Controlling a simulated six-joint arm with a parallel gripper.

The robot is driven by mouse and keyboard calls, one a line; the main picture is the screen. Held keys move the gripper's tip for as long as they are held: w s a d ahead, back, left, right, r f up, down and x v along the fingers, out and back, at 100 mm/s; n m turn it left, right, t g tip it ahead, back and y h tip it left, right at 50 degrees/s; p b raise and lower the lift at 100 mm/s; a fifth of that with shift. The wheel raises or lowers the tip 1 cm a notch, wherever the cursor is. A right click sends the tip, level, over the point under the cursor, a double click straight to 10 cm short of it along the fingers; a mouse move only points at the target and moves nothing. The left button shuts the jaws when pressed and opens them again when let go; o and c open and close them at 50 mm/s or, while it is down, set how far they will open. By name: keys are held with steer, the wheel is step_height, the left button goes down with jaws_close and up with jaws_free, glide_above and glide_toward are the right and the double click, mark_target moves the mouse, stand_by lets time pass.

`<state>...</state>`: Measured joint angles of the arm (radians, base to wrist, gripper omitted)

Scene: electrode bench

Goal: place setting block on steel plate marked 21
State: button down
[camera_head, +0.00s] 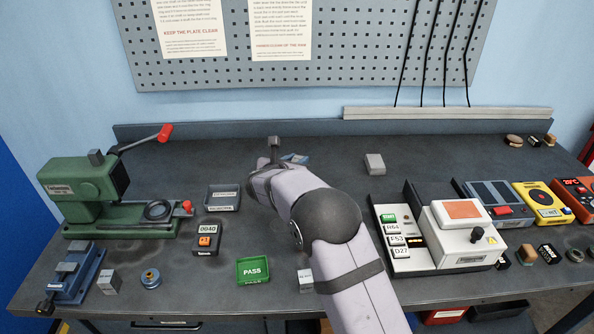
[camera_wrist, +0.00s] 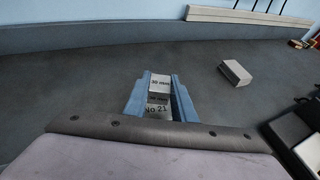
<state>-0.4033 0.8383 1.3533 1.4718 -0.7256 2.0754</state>
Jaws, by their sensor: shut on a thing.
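My gripper (camera_wrist: 160,80) shows in the wrist view as two blue fingers, shut on a pale grey setting block (camera_wrist: 158,86) marked 30 mm on two faces. A face marked No 21 (camera_wrist: 157,109), which appears to be the steel plate, shows between the fingers, just below the block in the picture. I cannot tell whether block and plate touch. In the head view only a bit of blue at my gripper (camera_head: 295,158) shows behind my arm, at the middle rear of the bench. The block and the marked face cannot be made out there.
A plain grey block (camera_head: 375,164) lies to the right on open bench; it also shows in the wrist view (camera_wrist: 235,72). A green press (camera_head: 85,190), grey tray (camera_head: 222,198) and green PASS tray (camera_head: 253,270) are left. A white instrument (camera_head: 465,235) is right.

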steer(key=shift+f+p, duration=0.3)
steer(key=shift+f, duration=1.45)
steer(key=shift+f+b, duration=0.3)
steer(key=shift+b, duration=0.05)
steer(key=c, duration=1.5)
jaws_free()
steer(key=shift+r+p, duration=0.2)
steer(key=shift+p, duration=0.1)
steer(key=shift+s, duration=0.1)
steer(key=b+v, duration=0.3)
steer(key=v, duration=0.9)
steer(key=shift+b, duration=0.35)
